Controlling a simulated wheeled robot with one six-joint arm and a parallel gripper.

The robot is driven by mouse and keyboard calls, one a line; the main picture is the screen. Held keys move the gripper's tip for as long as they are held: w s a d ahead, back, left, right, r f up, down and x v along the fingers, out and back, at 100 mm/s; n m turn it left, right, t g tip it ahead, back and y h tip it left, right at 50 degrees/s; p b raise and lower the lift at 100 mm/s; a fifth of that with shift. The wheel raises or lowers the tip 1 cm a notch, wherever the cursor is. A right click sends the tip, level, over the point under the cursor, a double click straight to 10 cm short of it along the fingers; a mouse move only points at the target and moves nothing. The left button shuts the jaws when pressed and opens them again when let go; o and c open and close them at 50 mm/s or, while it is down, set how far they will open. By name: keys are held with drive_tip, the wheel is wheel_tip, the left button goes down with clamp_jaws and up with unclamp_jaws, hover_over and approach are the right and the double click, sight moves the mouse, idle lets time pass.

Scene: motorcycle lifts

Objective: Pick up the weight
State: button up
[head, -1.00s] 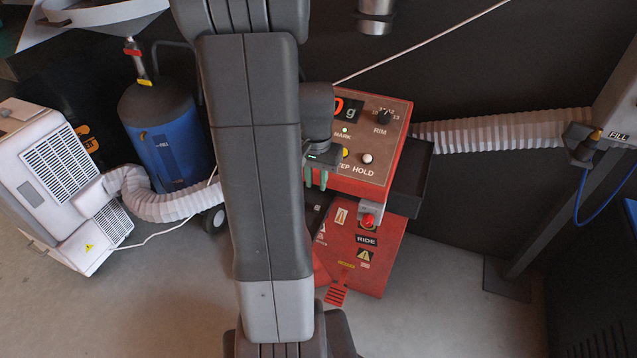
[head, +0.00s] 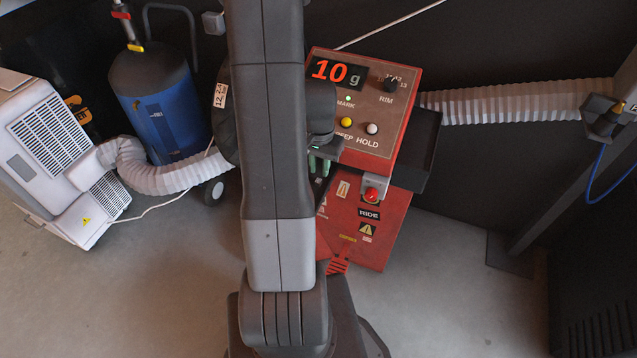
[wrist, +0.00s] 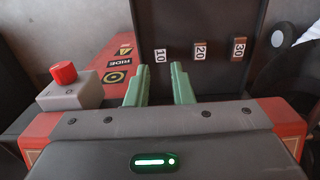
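Three small blocks labelled 10 (wrist: 160,56), 20 (wrist: 201,52) and 30 (wrist: 239,48) show in a row against a dark surface in the wrist view. I take them for weights. My gripper (wrist: 160,84) has two green fingers standing apart with nothing visible between them. The 10 block appears beyond the gap between the fingertips, apart from them. In the head view my gripper (head: 319,166) is at the left side of the red machine (head: 372,155), whose display (head: 336,70) reads 10 g. My arm hides the blocks there.
A red button on a grey box (wrist: 70,88) sits left of the fingers. A black tray (head: 420,150) juts from the machine's right side. A blue tank (head: 165,115) and white unit (head: 50,150) stand at left. Floor at the front right is clear.

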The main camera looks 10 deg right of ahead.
sight(319, 181)
wheel_tip(319, 181, down, 4)
drive_tip(key=shift+s+a+f, duration=0.1)
drive_tip(key=shift+a, duration=0.05)
clamp_jaws()
